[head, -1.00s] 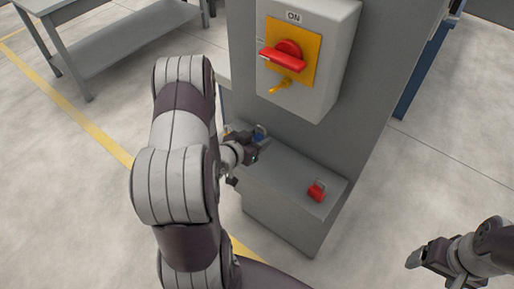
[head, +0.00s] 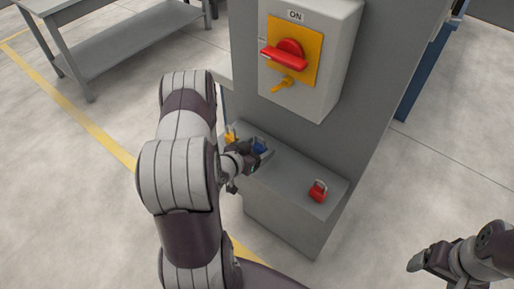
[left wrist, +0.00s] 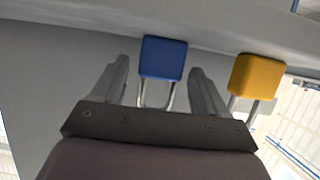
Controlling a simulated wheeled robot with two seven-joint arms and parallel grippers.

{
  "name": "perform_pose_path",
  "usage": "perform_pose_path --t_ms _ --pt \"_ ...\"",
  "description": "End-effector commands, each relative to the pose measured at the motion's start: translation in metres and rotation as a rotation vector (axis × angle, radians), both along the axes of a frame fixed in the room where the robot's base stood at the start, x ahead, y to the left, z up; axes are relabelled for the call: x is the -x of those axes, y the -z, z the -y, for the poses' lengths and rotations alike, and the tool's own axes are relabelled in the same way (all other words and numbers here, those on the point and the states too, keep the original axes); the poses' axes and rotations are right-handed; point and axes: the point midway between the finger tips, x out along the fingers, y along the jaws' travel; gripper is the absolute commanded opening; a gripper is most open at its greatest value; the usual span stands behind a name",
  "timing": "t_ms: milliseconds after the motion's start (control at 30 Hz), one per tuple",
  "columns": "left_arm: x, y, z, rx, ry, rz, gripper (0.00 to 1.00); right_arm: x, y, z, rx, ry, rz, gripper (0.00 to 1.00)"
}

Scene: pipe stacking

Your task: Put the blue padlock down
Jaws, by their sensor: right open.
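The blue padlock (head: 260,146) is at the back left part of the grey ledge, partly hidden by my left gripper (head: 256,154). In the left wrist view, the blue padlock (left wrist: 163,58) is between the two fingertips of my left gripper (left wrist: 160,72), its shackle toward the palm. A narrow gap shows at its left side; the right finger is very close to it. The fingers look open around it. It appears to rest on the ledge, though its underside is hard to see. My right gripper (head: 428,262) is open and empty at the lower right, away from the ledge.
A yellow padlock (head: 230,136) stands beside the blue one, also in the left wrist view (left wrist: 256,76). A red padlock (head: 318,191) stands on the right part of the ledge (head: 290,180). A switch box (head: 306,60) with a red handle (head: 284,55) hangs above.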

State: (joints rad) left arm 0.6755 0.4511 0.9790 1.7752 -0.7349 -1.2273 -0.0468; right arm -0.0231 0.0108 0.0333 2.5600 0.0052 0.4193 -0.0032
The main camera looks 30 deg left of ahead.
Motion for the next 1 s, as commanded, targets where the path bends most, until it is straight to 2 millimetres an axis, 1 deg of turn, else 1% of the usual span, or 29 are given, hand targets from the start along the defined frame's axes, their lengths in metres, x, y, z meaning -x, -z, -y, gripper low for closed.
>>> perform_pose_path --t_ms 100,167,267,500,600,700,767,867,900,967,1000 --pt "0.0 -0.005 0.0 0.0 0.0 0.0 0.74 0.0 -0.004 0.0 0.0 0.0 0.0 0.81" --pt "0.005 -0.006 -0.001 0.0 -0.001 -0.001 0.74 0.0 -0.003 0.0 0.0 0.0 0.0 0.81" --pt "0.022 -0.013 -0.003 -0.001 -0.004 -0.001 0.74 0.0 -0.004 0.0 0.0 0.0 0.0 0.81" --pt "0.079 -0.037 -0.008 -0.001 -0.007 0.0 0.74 0.0 -0.006 0.0 0.0 0.0 0.0 0.81" --pt "0.097 -0.044 -0.009 0.0 -0.007 0.0 0.74 0.0 -0.007 0.0 0.0 0.0 0.0 0.81" --pt "0.107 -0.048 -0.009 -0.002 -0.002 -0.003 0.74 0.0 -0.007 0.0 0.0 0.0 0.0 0.81" --pt "0.105 -0.047 -0.009 -0.02 0.009 -0.042 0.74 0.0 -0.007 0.0 0.0 0.0 0.0 0.81" --pt "0.088 -0.044 -0.009 -0.11 0.032 -0.246 0.74 0.0 -0.008 0.0 0.0 0.0 0.0 0.81" --pt "0.079 -0.047 -0.006 -0.153 0.028 -0.357 0.74 0.0 -0.007 0.0 0.0 0.0 0.0 0.81" --pt "0.073 -0.059 0.008 -0.194 -0.001 -0.522 0.74 0.0 -0.007 0.0 0.0 0.0 0.0 0.81" --pt "0.075 -0.069 0.023 -0.2 -0.024 -0.622 0.74 0.0 -0.007 0.0 0.0 0.0 0.0 0.81"
